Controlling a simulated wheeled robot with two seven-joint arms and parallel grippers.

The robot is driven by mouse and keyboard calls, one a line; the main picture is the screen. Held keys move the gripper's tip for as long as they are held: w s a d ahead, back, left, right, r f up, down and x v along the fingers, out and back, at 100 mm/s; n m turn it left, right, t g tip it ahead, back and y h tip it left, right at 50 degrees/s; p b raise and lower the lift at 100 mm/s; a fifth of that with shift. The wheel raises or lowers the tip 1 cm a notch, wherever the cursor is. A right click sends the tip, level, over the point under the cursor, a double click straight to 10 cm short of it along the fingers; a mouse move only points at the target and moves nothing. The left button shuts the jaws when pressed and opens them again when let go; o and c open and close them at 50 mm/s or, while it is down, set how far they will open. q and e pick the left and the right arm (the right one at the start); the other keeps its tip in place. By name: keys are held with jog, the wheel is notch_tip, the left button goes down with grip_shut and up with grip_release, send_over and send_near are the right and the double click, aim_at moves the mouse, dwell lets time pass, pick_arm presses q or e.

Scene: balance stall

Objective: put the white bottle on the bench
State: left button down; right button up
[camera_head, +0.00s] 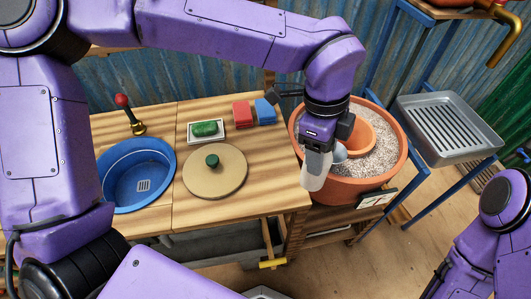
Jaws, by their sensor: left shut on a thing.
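My left gripper (322,150) is over the near left rim of a large terracotta pot, just right of the wooden bench. It is shut on the white bottle (314,176), which hangs tilted below it, in front of the pot's rim. The gripper and arm hide the bottle's upper part. The bench (252,200) has a striped wooden top, and its right edge lies just left of the bottle. My right arm shows at the lower right; its gripper is not in view.
The bench holds a blue basin (112,193), a round board (228,183) with a green knob, a green sponge in a tray (192,138), and red (241,112) and blue (264,110) blocks. The terracotta pot (350,190) holds gravel and a smaller pot (362,138). The bench's front right is clear.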

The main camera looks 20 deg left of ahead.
pick_arm(q)
jog(key=w+a+f+p, duration=0.3)
jog(key=w+a+f, duration=0.2)
jog(key=a+f, duration=0.4)
notch_tip(320, 180, down, 2)
jog(key=shift+w+f+p, duration=0.2)
jog(key=shift+p, duration=0.15)
pick_arm(e)
notch_tip(320, 180, up, 5)
jog(key=shift+f, duration=0.2)
pick_arm(q)
jog(key=shift+f, duration=0.15)
jog(key=shift+c, duration=1.6)
grip_release()
notch_tip(320, 180, up, 12)
jog(key=a+b, duration=0.1)
jog(key=b, duration=0.1)
jog(key=shift+a, duration=0.4)
pick_arm(e)
notch_tip(320, 180, down, 2)
jog(key=shift+f, duration=0.2)
